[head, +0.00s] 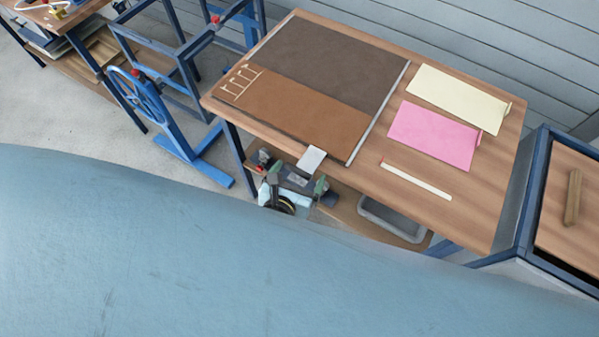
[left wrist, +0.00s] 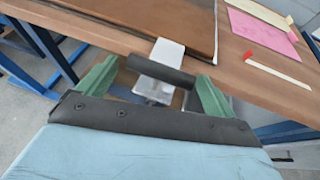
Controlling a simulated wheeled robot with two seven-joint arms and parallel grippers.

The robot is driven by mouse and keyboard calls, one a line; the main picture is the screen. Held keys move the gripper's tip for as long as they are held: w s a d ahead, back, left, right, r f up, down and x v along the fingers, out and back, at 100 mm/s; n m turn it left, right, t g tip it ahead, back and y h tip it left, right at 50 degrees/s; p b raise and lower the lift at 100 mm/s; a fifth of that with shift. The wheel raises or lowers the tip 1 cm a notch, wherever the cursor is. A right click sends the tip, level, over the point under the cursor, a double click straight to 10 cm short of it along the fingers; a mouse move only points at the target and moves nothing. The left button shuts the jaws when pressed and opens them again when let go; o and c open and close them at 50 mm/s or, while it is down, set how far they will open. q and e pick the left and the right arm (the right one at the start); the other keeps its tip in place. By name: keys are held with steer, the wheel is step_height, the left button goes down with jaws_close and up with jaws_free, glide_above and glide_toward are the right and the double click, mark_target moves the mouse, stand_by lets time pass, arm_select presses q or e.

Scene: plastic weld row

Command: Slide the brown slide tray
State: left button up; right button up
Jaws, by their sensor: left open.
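The brown slide tray (head: 285,115) lies flat on the wooden table, a lighter brown panel in front of a dark brown area (head: 335,60). In the left wrist view only its near corner (left wrist: 190,22) shows. A white bracket (head: 311,158) runs from its front edge over the table edge, and a dark grey handle bar (left wrist: 160,70) crosses this bracket. My left gripper (head: 297,179) is open just below the table's front edge. Its green fingers stand on either side of the bar; I cannot tell whether they touch it. My right gripper is not in view.
A cream sheet (head: 458,97), a pink sheet (head: 435,135) and a pale strip (head: 415,179) lie on the table's right side. A grey bin (head: 392,220) is on the shelf below. A blue frame with a handwheel (head: 143,97) stands left.

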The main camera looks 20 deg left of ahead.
arm_select(q)
steer(key=v, duration=1.2)
steer(key=shift+s+r+p, duration=0.2)
steer(key=shift+s+p, duration=0.2)
steer(key=shift+d, duration=0.1)
steer(key=s+a+f+n+g+y+b, duration=0.1)
steer(key=s+a+f+n+g, duration=0.15)
steer(key=f+n, duration=0.4)
steer(key=s+a+f+n+g+b, duration=0.1)
steer(key=a+f+n+g, duration=0.2)
steer(key=f, duration=0.7)
steer(key=s+a+f+n+g+y+b, duration=0.15)
steer(key=a+f+n, duration=0.25)
steer(key=f, duration=0.5)
steer(key=s+a+f+n+g+h, duration=0.1)
steer(key=s+f+n+g, duration=0.1)
steer(key=s+f+n, duration=0.4)
steer(key=s+a+f+n+g+b, duration=0.1)
steer(key=s+a+f+n+g, duration=0.1)
steer(key=s+f+n, duration=0.5)
steer(key=s+n+g, duration=0.1)
steer(key=s+n, duration=0.2)
steer(key=n, duration=0.4)
steer(key=shift+s+a+f+n+g+h, duration=0.25)
steer(key=shift+n+g+h, duration=0.05)
steer(key=shift+n+h, duration=0.05)
